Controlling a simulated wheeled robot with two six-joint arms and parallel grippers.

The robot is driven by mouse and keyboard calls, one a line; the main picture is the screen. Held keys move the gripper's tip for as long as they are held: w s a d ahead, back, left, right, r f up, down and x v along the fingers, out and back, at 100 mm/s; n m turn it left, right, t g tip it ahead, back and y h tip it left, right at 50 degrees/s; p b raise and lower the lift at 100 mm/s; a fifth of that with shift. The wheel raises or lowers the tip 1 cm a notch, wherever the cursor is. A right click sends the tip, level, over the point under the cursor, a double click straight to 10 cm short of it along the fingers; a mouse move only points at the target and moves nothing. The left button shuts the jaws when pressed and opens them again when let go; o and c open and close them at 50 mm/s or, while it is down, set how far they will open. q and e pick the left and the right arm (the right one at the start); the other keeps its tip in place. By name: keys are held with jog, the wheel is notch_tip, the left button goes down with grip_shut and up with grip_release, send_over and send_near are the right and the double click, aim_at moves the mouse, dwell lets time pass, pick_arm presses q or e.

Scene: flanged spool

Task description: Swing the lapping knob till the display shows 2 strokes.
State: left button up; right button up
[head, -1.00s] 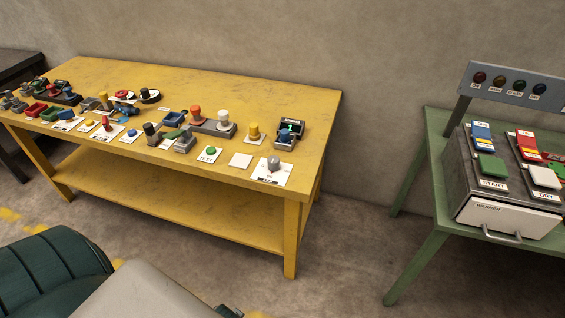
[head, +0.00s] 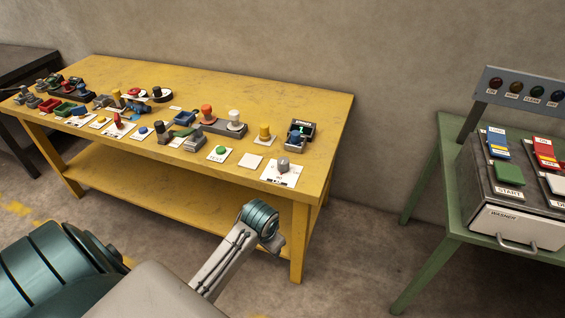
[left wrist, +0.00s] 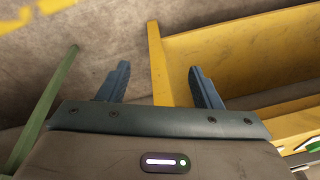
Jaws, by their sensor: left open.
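On the yellow table, a small black display box (head: 307,127) shows a green mark too small to read. A blue-topped control (head: 296,141) stands just in front of it. A grey knob (head: 283,163) stands on a white card near the table's right front corner. I cannot tell from the labels which one is the lapping knob. My left gripper (left wrist: 158,84) is open and empty in the left wrist view, its two blue-grey fingers wide apart, with floor and yellow table parts beyond. In the head view only an arm link and teal joint show, in front of the table, below its top.
The yellow table (head: 225,86) carries several other controls, including a yellow knob (head: 264,132), a green button (head: 220,150) and a white knob (head: 234,119). A green stand (head: 424,180) with a grey switch box (head: 500,190) is at the right. Bare floor lies between.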

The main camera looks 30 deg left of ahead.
pick_arm(q)
jog(key=w+a+r+g, duration=0.1)
jog(key=w+a+r, duration=0.2)
jog(key=w, duration=0.4)
jog(key=w+a+r, duration=0.2)
jog(key=w+r, duration=0.1)
jog(key=w, duration=0.4)
jog(key=n+g+h, duration=0.1)
send_near(283, 161)
notch_tip(283, 161, down, 10)
jog(key=shift+w+a+f+p, duration=0.15)
jog(key=shift+f+p, duration=0.05)
jog(key=shift+p, duration=0.7)
jog(key=shift+c, duration=0.5)
